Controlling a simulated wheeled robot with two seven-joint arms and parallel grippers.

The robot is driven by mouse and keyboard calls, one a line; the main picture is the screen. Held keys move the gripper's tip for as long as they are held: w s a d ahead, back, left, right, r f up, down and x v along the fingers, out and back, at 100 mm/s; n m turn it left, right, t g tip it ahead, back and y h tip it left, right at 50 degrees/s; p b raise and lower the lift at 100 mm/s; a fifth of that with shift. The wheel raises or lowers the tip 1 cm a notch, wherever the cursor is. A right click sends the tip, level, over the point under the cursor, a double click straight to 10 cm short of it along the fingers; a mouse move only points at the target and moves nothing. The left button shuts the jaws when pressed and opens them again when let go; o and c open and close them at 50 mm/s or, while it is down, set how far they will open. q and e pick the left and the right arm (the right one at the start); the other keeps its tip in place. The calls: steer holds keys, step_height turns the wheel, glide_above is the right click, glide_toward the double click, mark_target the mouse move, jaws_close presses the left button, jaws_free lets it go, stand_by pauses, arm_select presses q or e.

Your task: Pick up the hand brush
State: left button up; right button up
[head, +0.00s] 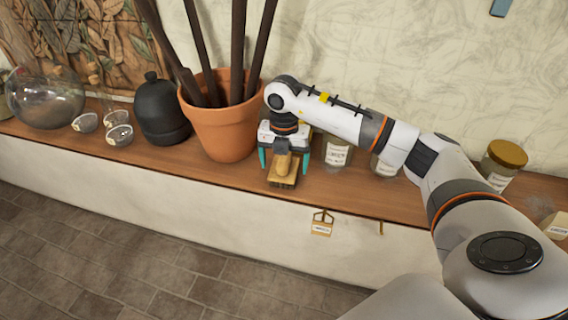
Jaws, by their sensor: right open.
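The hand brush (283,172) is a small wooden brush with a tan handle. It is on the brown wooden shelf (352,199), near its front edge, right of the terracotta pot. My right gripper (284,162) is above and around it, with one teal fingertip on each side of the brush. The jaws are open, and a gap shows between the fingers and the brush. My right arm comes in from the lower right. The gripper body hides the part of the shelf behind the brush. My left gripper is not in view.
A terracotta pot (222,128) with dark poles stands close left of the gripper. A black jar (161,112), small glass dishes (119,134) and a round glass flask (45,97) are further left. Labelled jars (337,152) stand right, partly behind my arm. A tag (321,229) hangs below the shelf edge.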

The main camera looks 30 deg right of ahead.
mark_target(284, 158)
steer(key=shift+f, duration=0.45)
steer(key=c, duration=1.1)
step_height(284, 158, up, 9)
steer(key=b, duration=0.3)
steer(key=shift+r, duration=0.55)
